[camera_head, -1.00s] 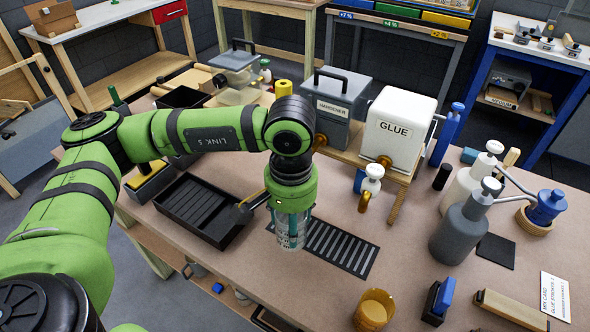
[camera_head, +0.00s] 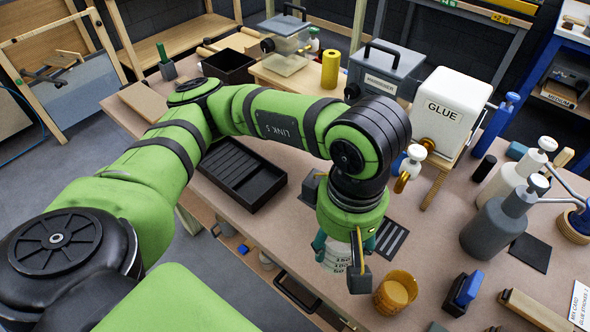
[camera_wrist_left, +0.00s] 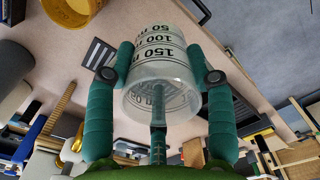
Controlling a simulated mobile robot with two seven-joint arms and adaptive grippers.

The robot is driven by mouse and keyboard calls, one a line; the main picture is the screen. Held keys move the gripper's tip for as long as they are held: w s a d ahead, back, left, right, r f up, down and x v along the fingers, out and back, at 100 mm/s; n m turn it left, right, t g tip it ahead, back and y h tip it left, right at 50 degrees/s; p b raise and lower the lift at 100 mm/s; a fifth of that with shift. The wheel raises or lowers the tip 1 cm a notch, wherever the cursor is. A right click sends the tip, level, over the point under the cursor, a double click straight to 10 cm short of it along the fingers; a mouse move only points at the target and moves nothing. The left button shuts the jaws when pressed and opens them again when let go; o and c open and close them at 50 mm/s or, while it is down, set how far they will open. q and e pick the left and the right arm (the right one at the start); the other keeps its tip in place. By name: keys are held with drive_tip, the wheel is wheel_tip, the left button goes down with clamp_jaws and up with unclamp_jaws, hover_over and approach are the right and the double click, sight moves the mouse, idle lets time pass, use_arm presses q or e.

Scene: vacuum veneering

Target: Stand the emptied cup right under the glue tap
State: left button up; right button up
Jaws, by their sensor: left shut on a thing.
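My left gripper (camera_wrist_left: 161,75), with teal fingers, is shut on a clear measuring cup (camera_wrist_left: 160,50) with black millilitre marks, which look upside down in the left wrist view. No contents show through its clear wall. In the head view the cup (camera_head: 336,257) is mostly hidden behind my wrist; its tilt and height above the table are unclear. The glue tap (camera_head: 402,182), brass with a white knob, is on the front of the white GLUE tank (camera_head: 447,112). The cup is nearer the front table edge than the tap, to its left. My right gripper is not in view.
An amber cup (camera_head: 395,292) stands close to the right of my left gripper. A slotted dark plate (camera_head: 391,238) lies behind it. A black tray (camera_head: 237,173) is on the left. Grey and white pump bottles (camera_head: 497,228) stand right of the tap.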

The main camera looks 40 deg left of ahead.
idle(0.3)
use_arm(q)
drive_tip(key=w+a+f+p, duration=0.1)
drive_tip(key=a+f, duration=0.1)
drive_tip(key=a, duration=0.1)
drive_tip(key=w+a+f+p, duration=0.1)
drive_tip(key=a+f, duration=0.1)
drive_tip(key=a, duration=0.2)
drive_tip(key=w+a+f+p, duration=0.1)
drive_tip(key=a+f, duration=0.2)
drive_tip(key=a, duration=0.1)
drive_tip(key=shift+w+a+p, duration=0.1)
drive_tip(key=shift+w+p, duration=0.05)
drive_tip(key=shift+p, duration=0.25)
wheel_tip(320, 180, down, 3)
drive_tip(key=shift+r+p, duration=0.1)
drive_tip(key=shift+p, duration=0.5)
drive_tip(key=shift+f, duration=0.4)
drive_tip(key=shift+f+b, duration=0.25)
drive_tip(key=shift+b, duration=0.1)
drive_tip(key=o, duration=1)
drive_tip(key=shift+r, duration=0.1)
